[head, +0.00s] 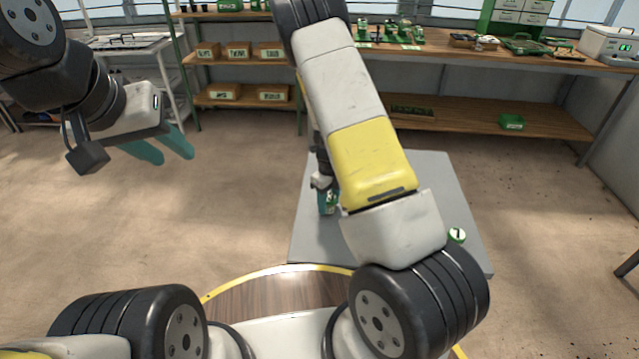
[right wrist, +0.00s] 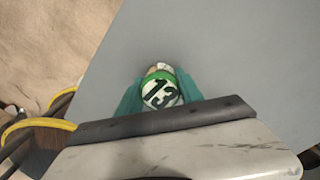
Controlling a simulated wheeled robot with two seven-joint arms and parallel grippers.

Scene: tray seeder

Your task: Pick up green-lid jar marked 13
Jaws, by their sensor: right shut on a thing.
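The jar marked 13 (right wrist: 160,91) shows in the right wrist view, its white top with a black 13 and a green rim facing the camera. My right gripper (right wrist: 160,98) has its teal fingers on both sides of the jar and is shut on it. In the head view the jar (head: 328,207) shows small and partly covered at the right gripper (head: 326,190), over the grey table. I cannot tell whether the jar touches the table. My left gripper (head: 172,148) is at the upper left, its teal fingers apart and empty.
The grey table (head: 462,190) is mostly bare. Another green-and-white lidded jar (head: 457,235) stands near its right side, partly behind my arm. A long wooden workbench (head: 480,58) and shelves with labelled boxes (head: 238,50) stand at the back.

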